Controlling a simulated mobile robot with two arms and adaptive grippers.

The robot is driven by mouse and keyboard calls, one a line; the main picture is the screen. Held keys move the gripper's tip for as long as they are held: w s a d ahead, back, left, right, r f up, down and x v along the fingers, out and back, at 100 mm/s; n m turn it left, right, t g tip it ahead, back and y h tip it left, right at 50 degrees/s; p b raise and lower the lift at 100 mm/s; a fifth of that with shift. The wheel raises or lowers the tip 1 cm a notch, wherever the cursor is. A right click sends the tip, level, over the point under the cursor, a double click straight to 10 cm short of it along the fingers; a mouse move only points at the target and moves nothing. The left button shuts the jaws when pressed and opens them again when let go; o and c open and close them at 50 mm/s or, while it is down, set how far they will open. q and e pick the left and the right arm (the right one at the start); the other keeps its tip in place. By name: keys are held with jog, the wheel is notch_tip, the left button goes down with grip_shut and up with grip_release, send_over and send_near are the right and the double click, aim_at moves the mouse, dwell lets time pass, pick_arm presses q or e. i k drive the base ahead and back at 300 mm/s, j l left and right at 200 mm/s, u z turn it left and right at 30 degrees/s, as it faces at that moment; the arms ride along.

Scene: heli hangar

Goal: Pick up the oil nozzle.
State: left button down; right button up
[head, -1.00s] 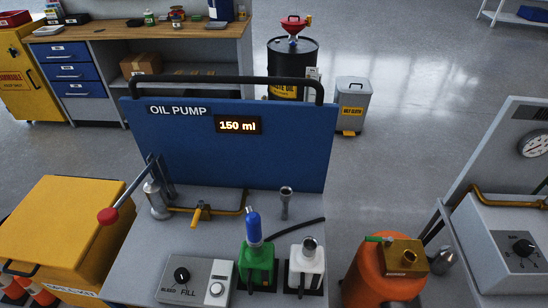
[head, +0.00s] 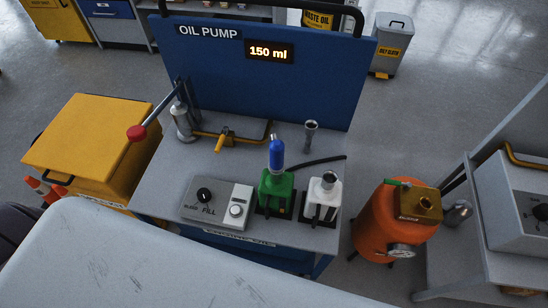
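The oil pump cart has a grey top (head: 170,205) and a blue back panel (head: 330,85) marked OIL PUMP, with a display (head: 269,51) reading 150 ml. A grey upright tubular piece with a wider open mouth (head: 311,131) stands at the right of the cart top. A black hose (head: 318,162) lies near it, running towards the right edge. I cannot tell for sure which part is the oil nozzle. A green bottle (head: 276,192) with a blue top (head: 276,152) and a white bottle (head: 322,200) with a metal mouth stand at the front right. Neither gripper is in view.
A red-knobbed lever (head: 138,132), a brass pipe with a yellow valve (head: 224,139) and a FILL control box (head: 217,204) are on the cart. A yellow cabinet (head: 95,135) stands left, an orange tank (head: 385,225) right. Open floor (head: 450,80) lies behind right.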

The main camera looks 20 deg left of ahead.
aim_at(276, 166)
jog(key=i+l+u, duration=0.1)
jog(key=l+u, duration=1.2)
jog(key=l, duration=0.25)
